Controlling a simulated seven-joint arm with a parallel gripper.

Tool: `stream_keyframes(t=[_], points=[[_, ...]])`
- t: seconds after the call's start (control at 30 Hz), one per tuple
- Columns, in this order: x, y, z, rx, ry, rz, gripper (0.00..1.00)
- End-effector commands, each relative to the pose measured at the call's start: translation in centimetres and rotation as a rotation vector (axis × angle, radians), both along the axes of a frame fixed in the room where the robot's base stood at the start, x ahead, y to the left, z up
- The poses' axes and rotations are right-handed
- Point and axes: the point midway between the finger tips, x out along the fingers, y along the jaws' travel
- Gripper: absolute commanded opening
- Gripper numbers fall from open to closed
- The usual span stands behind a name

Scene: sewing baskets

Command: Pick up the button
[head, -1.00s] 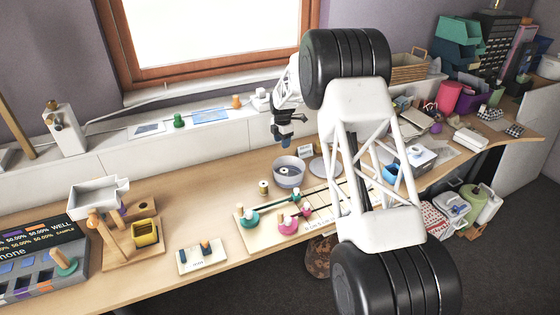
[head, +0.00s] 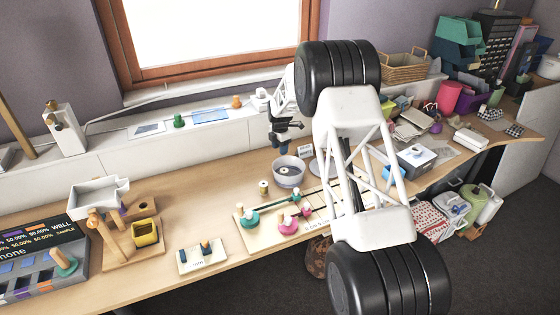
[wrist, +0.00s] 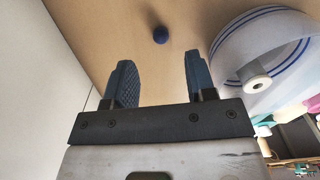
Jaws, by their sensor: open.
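My gripper (head: 285,140) is above the desk, just behind the bowl (head: 276,175) in the head view. In the wrist view my gripper (wrist: 158,60) has its two blue fingers apart with nothing between them. A small dark blue round piece (wrist: 160,34) lies on the wooden desk beyond the gap between the fingertips. I cannot tell for sure that it is the button. The white bowl with blue stripes (wrist: 228,48) is to the right of the fingers. A small pale round piece with a hole (wrist: 257,84) shows in it.
A spool (head: 263,187) stands left of the bowl. A board with teal and pink pieces (head: 262,240) lies in front. A small block stand (head: 202,256) and a wooden stand with a yellow bin (head: 146,232) are further left. Bare desk (head: 205,190) lies left of the bowl.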

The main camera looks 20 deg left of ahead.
Motion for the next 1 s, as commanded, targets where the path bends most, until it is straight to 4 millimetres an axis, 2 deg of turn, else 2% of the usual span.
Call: stream_keyframes(t=[0.43,1.0], points=[[0.0,0.0,-0.6,0.0,0.0,0.0,0.51],[-0.2,-0.1,-5.1,0.0,0.0,0.0,0.51]])
